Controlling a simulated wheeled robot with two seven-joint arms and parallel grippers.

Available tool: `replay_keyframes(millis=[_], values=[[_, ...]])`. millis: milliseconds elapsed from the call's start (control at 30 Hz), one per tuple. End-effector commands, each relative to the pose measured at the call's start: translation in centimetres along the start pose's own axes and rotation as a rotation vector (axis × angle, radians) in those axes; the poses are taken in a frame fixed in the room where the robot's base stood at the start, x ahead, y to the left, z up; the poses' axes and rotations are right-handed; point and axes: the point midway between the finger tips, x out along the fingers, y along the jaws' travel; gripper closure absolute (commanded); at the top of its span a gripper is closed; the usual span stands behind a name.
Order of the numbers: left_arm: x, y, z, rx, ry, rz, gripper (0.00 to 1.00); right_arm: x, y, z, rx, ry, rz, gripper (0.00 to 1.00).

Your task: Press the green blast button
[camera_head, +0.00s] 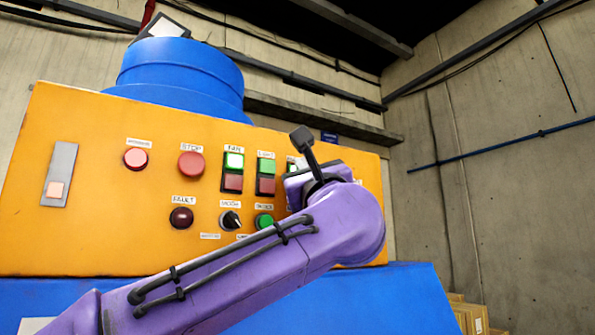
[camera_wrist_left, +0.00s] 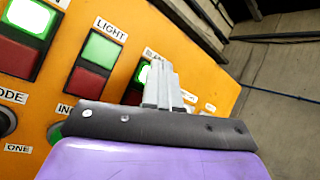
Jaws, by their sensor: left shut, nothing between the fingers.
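The orange control panel (camera_head: 110,225) fills the left and middle of the head view. The lit green blast button (camera_wrist_left: 143,73) shows beside my left gripper (camera_wrist_left: 161,80) in the left wrist view, under a partly hidden label. The gripper's grey fingers are shut and empty, and cover part of the button column. I cannot tell whether they touch the panel. In the head view, only a sliver of that button (camera_head: 292,167) shows beside my left wrist (camera_head: 318,178), and the fingertips are hidden. My right gripper is not in view.
Left of the blast column are the light buttons (camera_head: 266,166), fan buttons (camera_head: 233,162) and red stop button (camera_head: 191,165). Below sit a fault lamp (camera_head: 181,217), a mode knob (camera_head: 230,220) and a green round button (camera_head: 264,221). Cardboard boxes (camera_head: 470,314) stand low at right.

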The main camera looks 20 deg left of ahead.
Motion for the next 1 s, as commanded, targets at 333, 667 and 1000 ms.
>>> replay_keyframes(millis=[333, 667, 1000], values=[[-1.3, -0.6, 0.6, -0.001, 0.0, 0.0, 1.0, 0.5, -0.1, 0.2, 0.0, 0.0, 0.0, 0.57], [-1.5, -0.7, 0.7, 0.0, 0.0, 0.0, 1.0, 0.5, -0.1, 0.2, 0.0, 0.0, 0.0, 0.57], [-3.7, -1.9, 1.8, -0.001, -0.001, -0.001, 1.0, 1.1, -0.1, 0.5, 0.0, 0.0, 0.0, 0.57]])
